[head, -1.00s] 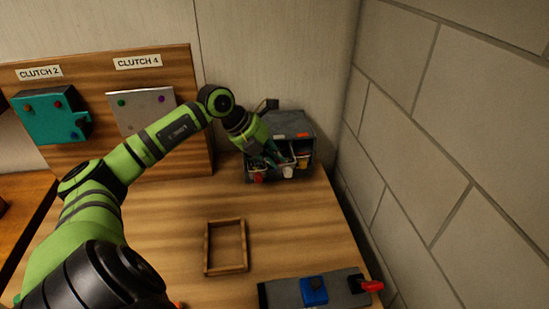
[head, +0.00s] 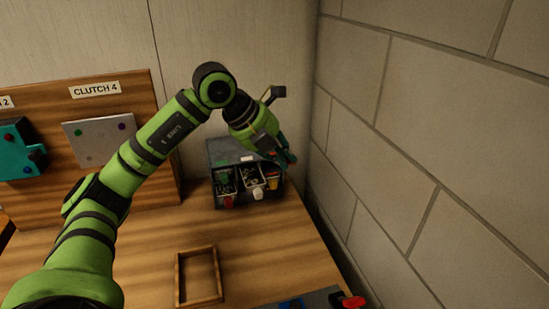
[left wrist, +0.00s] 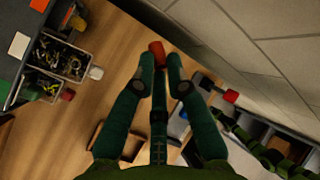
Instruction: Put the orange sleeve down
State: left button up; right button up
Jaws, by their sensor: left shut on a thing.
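My left gripper (head: 286,160) is in the air just right of and above the grey bin organizer (head: 222,151). In the left wrist view, its two teal fingers (left wrist: 160,75) are shut on the small orange-red sleeve (left wrist: 157,52), which sticks out between the fingertips. The sleeve cannot be made out in the head view. A wooden frame (head: 179,282) lies flat on the table (head: 255,245), in front of the organizer and well apart from the gripper. My right gripper is not in view.
The organizer holds small bins of parts with coloured tabs. A wooden board with a grey clutch plate (head: 100,138) and a teal clutch block (head: 20,150) stands left. A block wall (head: 420,150) rises close on the right. A grey fixture with a red knob (head: 352,301) sits at front right.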

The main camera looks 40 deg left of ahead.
pick_arm(q)
jog(key=shift+d+r, duration=0.15)
jog(key=shift+d, duration=0.15)
jog(key=s+d+f+m+g+h, duration=0.3)
jog(key=d+f+m+g, duration=0.4)
jog(key=d+m, duration=0.3)
jog(key=m, duration=0.3)
jog(key=shift+f, duration=0.35)
jog(key=s+d+f+m+g+y, duration=0.1)
jog(key=m+g, duration=0.1)
jog(key=m, duration=0.2)
jog(key=s+d+f+m+g+y, duration=0.2)
jog(key=m, duration=0.3)
jog(key=s+d+f+m+g+y, duration=0.1)
jog(key=m+g, duration=0.1)
jog(key=m, duration=0.2)
jog(key=shift+s+d+f+y, duration=0.3)
jog(key=shift+s+d, duration=0.05)
jog(key=shift+s, duration=0.05)
jog(key=shift+s+a+f+m+t+y, duration=0.55)
jog(key=shift+m+y, duration=0.85)
jog(key=shift+m, duration=1.3)
jog(key=shift+s+a+f+m+t+y, duration=0.2)
jog(key=shift+s+m+t+y, duration=0.9)
jog(key=shift+m, duration=1.6)
jog(key=shift+s+a+f+m+t+y, duration=0.1)
jog(key=shift+s+a+f+m+y, duration=0.4)
jog(key=shift+m+y, duration=1.7)
